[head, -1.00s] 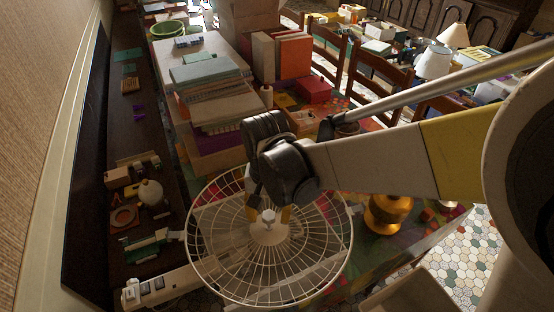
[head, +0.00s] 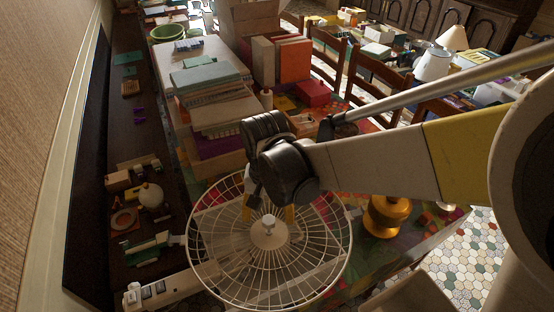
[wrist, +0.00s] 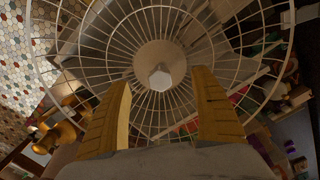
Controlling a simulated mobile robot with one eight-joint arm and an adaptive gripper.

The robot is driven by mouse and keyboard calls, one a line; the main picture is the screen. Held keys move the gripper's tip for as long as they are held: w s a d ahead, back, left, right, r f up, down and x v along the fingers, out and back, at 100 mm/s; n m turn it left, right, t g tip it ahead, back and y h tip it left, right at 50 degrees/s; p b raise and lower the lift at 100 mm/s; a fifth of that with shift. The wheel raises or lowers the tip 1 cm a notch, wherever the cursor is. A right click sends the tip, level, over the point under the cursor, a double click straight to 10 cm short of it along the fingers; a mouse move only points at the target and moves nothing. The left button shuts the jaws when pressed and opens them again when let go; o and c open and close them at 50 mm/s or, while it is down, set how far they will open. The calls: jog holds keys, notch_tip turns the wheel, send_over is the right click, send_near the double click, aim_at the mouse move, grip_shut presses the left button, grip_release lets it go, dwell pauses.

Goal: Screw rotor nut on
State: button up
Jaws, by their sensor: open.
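The fan's round white wire cage (head: 335,262) faces up towards my camera, with a pale round hub (head: 270,238) at its centre. A small white rotor nut (head: 268,222) sits at the middle of the hub; it also shows in the wrist view as a white faceted knob (wrist: 160,78). I cannot tell how far it is threaded. My gripper (wrist: 163,88) is open and empty. Its two yellow fingers stand apart, one to each side of the hub in the wrist view, with the nut between their tips. The nut appears apart from both fingers.
Stacked books (head: 210,85) and a cardboard box (head: 250,18) stand behind the fan. A gold pot-like object (head: 387,215) stands to its right. A white power strip (head: 160,290) lies at front left. Small items crowd the dark shelf at left. Tiled floor shows at right.

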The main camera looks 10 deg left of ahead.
jog(key=shift+r+p, duration=1.55)
jog(key=shift+r, duration=0.75)
notch_tip(320, 180, up, 11)
jog(key=s+d+f+t+b, duration=0.1)
jog(key=d+f+t+b, duration=0.1)
jog(key=d, duration=0.6)
jog(key=s+d+f+t+b, duration=0.2)
jog(key=d, duration=0.7)
jog(key=s+d+f+t+b, duration=0.2)
jog(key=d+t, duration=0.1)
jog(key=d, duration=0.5)
jog(key=shift+s+d+f+m, duration=0.25)
jog(key=shift+d+f+m, duration=0.05)
